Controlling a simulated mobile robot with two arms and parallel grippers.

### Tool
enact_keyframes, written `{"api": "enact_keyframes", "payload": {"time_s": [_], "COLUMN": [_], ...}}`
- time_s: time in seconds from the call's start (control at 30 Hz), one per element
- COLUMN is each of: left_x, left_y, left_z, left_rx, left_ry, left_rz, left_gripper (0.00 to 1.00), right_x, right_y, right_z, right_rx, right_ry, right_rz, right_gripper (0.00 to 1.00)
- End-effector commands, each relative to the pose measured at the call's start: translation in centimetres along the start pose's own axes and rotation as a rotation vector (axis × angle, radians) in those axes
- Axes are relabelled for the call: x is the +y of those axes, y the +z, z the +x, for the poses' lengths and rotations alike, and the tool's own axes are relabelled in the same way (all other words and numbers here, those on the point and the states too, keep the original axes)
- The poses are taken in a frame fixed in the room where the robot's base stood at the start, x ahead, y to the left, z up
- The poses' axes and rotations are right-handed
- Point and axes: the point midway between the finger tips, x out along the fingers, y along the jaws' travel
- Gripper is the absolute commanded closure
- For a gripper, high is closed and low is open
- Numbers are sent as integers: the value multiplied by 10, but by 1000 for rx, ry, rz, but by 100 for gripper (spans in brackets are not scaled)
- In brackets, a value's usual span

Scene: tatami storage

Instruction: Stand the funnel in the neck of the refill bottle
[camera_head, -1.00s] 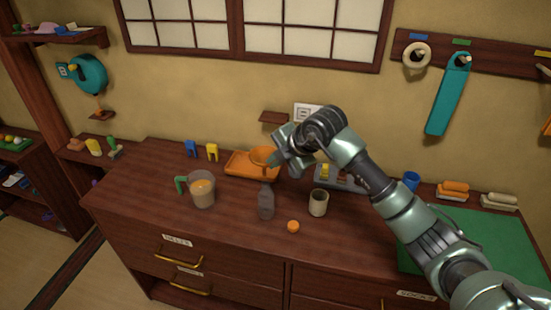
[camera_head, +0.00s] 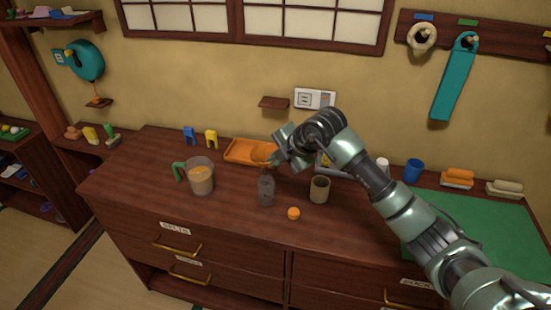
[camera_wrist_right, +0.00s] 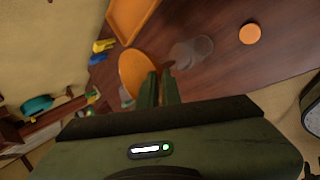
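The orange funnel (camera_head: 263,157) is held by my right gripper (camera_head: 283,160), just above and behind the bottle in the head view. In the right wrist view the funnel (camera_wrist_right: 134,72) shows as an orange oval beside the two close-set fingers (camera_wrist_right: 159,88). The fingers seem closed on its edge, but the contact is partly hidden. The grey see-through refill bottle (camera_head: 266,190) stands upright on the cabinet top; the wrist view shows it as grey round shapes (camera_wrist_right: 190,52) beyond the fingers. The funnel is apart from the bottle. My left gripper is not in view.
A jug of orange liquid (camera_head: 201,180) stands left of the bottle. An orange tray (camera_head: 236,153) lies behind. A green mat (camera_head: 475,240) covers the right side.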

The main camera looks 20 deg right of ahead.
Motion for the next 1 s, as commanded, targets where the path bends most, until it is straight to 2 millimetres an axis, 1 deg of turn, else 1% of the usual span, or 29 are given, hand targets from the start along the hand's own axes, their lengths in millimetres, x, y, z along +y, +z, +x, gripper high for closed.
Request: {"api": "enact_keyframes", "payload": {"time_s": [0.23, 0.3, 0.33, 0.63, 0.73, 0.87, 1.0], "left_x": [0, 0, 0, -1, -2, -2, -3], "left_y": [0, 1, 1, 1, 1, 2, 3], "left_z": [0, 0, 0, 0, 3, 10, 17], "left_rx": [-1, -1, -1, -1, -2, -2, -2], "left_ry": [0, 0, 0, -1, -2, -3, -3], "left_rz": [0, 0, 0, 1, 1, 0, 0], "left_gripper": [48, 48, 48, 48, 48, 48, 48], "right_x": [0, 0, 0, 0, 0, -1, -1], "right_y": [0, 0, 0, 0, 1, 1, 1], "right_z": [0, 0, 0, 0, -5, -24, -48], "right_rx": [0, 0, 0, 0, -2, -2, -3], "right_ry": [0, 0, 0, 0, 1, 3, 4], "right_rz": [0, 0, 0, 0, -1, -2, -2], "right_gripper": [100, 76, 70, 70, 70, 70, 70]}}
